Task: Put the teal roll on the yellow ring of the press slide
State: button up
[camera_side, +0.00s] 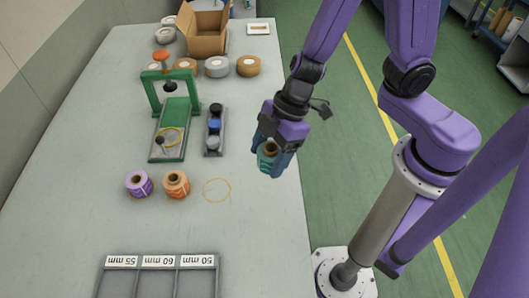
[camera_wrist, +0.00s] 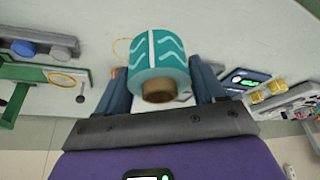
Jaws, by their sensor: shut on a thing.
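The teal roll (camera_wrist: 158,55), with pale wavy lines and a brown core, is between the fingers of my gripper (camera_wrist: 160,85) in the wrist view. My gripper is shut on it. In the side view my gripper (camera_side: 273,158) holds the teal roll (camera_side: 267,152), partly hidden by the fingers, near the right side of the table. The green press (camera_side: 172,108) stands to the left, and its slide carries a yellow ring (camera_side: 172,137). A small dark-knobbed pin stands at the ring's left edge. The press and ring also show at the left of the wrist view (camera_wrist: 62,79).
A purple roll (camera_side: 139,184) and an orange roll (camera_side: 176,184) stand in front of the press, beside a yellow circle (camera_side: 216,190) on the table. A grey holder with knobs (camera_side: 214,130) stands right of the press. Tape rolls and a cardboard box (camera_side: 205,35) are behind; a labelled tray (camera_side: 158,272) is in front.

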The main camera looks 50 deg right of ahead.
jog(key=o, duration=0.5)
jog(key=shift+c, duration=1.6)
jog(key=w+d+m+t+h, duration=0.3)
jog(key=w+d+m+h, duration=0.1)
jog(key=w+d+m, duration=1.05)
jog(key=w+a+f+n+y, duration=0.1)
jog(key=w+a+n, duration=0.2)
jog(key=w+a, duration=0.3)
jog(key=w+a+f+n+g+y, duration=0.1)
jog(key=w+a+f+n, duration=0.1)
jog(key=w+a, duration=0.5)
jog(key=w+a+f+n+y, duration=0.1)
jog(key=w+a+f+n, duration=0.1)
jog(key=w+a+n, duration=0.3)
jog(key=shift+w+a+f, duration=0.1)
jog(key=shift+w+a, duration=0.35)
jog(key=shift+a, duration=0.2)
jog(key=shift+w+a+f, duration=0.1)
jog(key=shift+w+a, duration=0.3)
jog(key=shift+a, duration=0.2)
jog(key=shift+a+f, duration=0.2)
jog(key=shift+f, duration=1.9)
